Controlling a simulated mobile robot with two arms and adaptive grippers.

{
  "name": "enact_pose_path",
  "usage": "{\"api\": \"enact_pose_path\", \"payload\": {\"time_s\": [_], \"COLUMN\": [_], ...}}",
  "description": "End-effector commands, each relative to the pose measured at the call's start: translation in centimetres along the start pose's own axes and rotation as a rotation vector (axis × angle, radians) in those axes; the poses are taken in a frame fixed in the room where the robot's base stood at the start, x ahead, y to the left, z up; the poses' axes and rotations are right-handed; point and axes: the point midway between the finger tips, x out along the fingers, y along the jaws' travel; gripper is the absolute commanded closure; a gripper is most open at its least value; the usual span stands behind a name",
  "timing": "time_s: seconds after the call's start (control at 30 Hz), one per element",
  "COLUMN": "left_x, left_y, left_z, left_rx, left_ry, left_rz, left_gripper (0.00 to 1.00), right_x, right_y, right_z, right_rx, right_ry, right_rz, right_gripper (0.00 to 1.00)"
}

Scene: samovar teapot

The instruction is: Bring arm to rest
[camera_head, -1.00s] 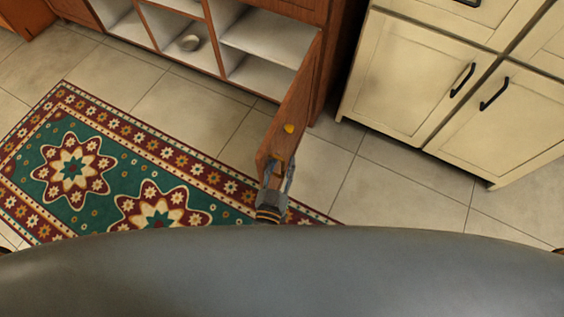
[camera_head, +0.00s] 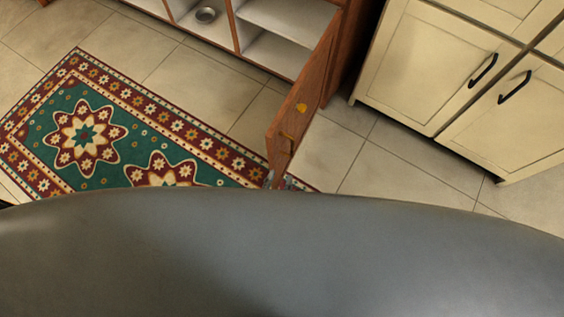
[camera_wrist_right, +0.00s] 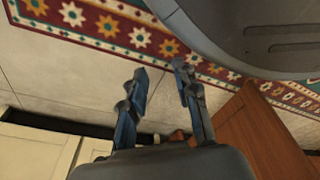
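The brown cabinet has open white compartments (camera_head: 285,15), with a small metal bowl (camera_head: 205,15) in one. Cream cabinets (camera_head: 430,75) stand at the right. A patterned rug (camera_head: 120,135) lies at the left. Bare tiles (camera_head: 400,165) lie between door and cream cabinets.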

Motion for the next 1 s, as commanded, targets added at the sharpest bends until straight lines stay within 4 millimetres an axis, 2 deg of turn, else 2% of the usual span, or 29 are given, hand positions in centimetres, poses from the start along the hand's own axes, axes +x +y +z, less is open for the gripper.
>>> {"api": "enact_pose_path", "payload": {"time_s": [0.67, 0.77, 1.0], "left_x": [0.2, 1.2, 4.0], "left_y": [-0.2, -0.7, -3.4], "left_z": [0.0, 0.1, 0.3], "left_rx": [0.000, -0.002, -0.005], "left_ry": [-0.013, -0.063, -0.319], "left_rz": [0.005, 0.024, 0.089], "left_gripper": [0.67, 0.67, 0.67], "right_x": [-0.3, -1.4, -7.2], "right_y": [0.0, 0.1, 0.4], "right_z": [-0.3, -1.7, -6.3], "right_rx": [0.001, 0.002, 0.009], "right_ry": [0.002, 0.013, 0.047], "right_rz": [0.000, 0.001, 0.005], "right_gripper": [0.69, 0.69, 0.69]}}
